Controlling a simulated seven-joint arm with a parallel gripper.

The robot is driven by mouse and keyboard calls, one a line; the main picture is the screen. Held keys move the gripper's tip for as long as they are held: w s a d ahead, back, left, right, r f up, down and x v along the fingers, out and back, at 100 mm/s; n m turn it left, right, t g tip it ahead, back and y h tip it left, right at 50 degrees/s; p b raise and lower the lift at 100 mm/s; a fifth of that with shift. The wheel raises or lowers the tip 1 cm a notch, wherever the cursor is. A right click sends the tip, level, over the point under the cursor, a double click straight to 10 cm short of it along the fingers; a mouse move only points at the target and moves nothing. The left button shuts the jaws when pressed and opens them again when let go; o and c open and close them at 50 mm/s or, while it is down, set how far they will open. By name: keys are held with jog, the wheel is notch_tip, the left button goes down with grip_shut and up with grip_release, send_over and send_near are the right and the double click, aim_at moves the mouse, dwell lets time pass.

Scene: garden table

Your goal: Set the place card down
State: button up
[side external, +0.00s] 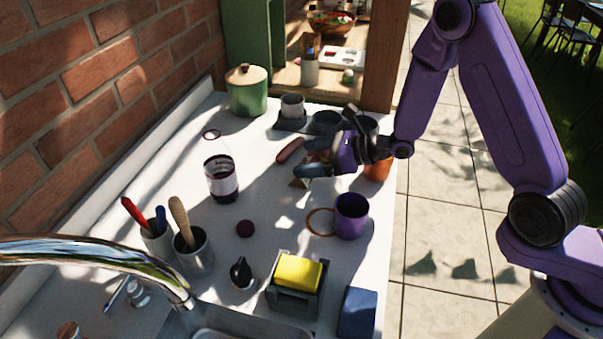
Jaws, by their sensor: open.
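My gripper (304,159) reaches in from the right, low over the white counter, with its two grey-blue fingers spread apart. A small tan, tent-like piece, which looks like the place card (299,183), shows just below the nearer finger. It appears to stand on the counter, partly hidden by that finger. I cannot tell whether the finger touches it. Nothing is clearly seen between the fingers.
A pinkish sausage-shaped thing (290,151) lies left of my gripper. A purple mug (351,215) and an orange pot (378,168) stand near the counter's right edge. A jar (221,178) stands left. The counter (268,200) between is mostly clear.

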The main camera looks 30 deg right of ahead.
jog(key=shift+f, duration=0.45)
notch_tip(320, 180, down, 2)
jog(key=shift+f, duration=0.1)
jog(key=shift+x, duration=1)
jog(key=shift+w+a+f, duration=0.25)
jog(key=shift+w+a, duration=0.05)
jog(key=shift+a, duration=0.05)
jog(key=shift+c, duration=0.3)
jog(key=c, duration=0.8)
jog(key=shift+o, duration=0.2)
jog(key=shift+r, duration=0.15)
